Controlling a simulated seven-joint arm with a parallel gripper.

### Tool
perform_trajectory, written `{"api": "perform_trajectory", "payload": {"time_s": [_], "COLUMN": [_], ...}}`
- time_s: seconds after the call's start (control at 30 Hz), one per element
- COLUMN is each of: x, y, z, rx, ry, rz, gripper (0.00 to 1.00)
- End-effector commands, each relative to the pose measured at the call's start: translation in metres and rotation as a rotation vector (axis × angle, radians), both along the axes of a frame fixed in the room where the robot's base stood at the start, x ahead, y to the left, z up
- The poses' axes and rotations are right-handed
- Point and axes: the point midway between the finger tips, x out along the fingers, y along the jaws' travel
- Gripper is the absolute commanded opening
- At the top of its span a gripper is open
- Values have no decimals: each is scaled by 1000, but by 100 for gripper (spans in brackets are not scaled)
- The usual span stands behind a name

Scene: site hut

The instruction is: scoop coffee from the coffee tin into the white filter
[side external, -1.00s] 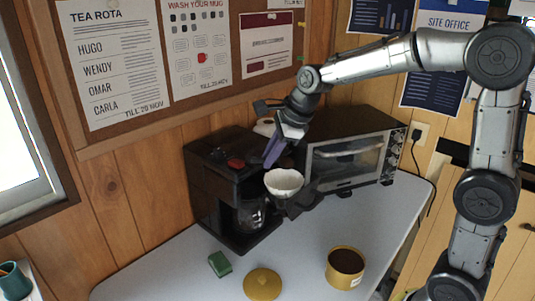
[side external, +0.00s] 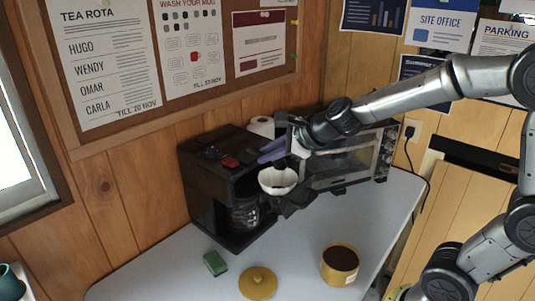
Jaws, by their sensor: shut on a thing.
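My gripper (side external: 296,143) is shut on a purple scoop (side external: 271,152), above and behind the white filter. The scoop points left, close to level; its contents cannot be made out. The white filter (side external: 278,180) sits in a dark holder in front of the black coffee maker (side external: 205,190), open side up. What lies in the filter is not clear. The coffee tin (side external: 340,265) is a yellow, open tin of dark brown coffee at the front right of the table, well apart from my gripper.
A yellow lid (side external: 258,283) and a green block (side external: 215,263) lie on the front of the table (side external: 300,240). A toaster oven (side external: 345,165) stands right behind the filter. A white roll (side external: 262,125) shows behind the coffee maker. The table between filter and tin is clear.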

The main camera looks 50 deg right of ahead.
Motion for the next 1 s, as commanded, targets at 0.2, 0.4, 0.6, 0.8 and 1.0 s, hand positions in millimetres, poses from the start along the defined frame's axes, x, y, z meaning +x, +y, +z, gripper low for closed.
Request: {"api": "perform_trajectory", "payload": {"time_s": [0.2, 0.4, 0.6, 0.8, 1.0], "x": [-1, -3, -3, -3, -3], "y": [-1, -1, -2, -2, -2], "z": [-1, 1, 1, 2, 2], "rx": [12, 24, 33, 35, 36], "ry": [-43, -86, -114, -119, -118], "rz": [-21, -40, -55, -59, -58], "gripper": [0, 0, 0, 0, 0]}}
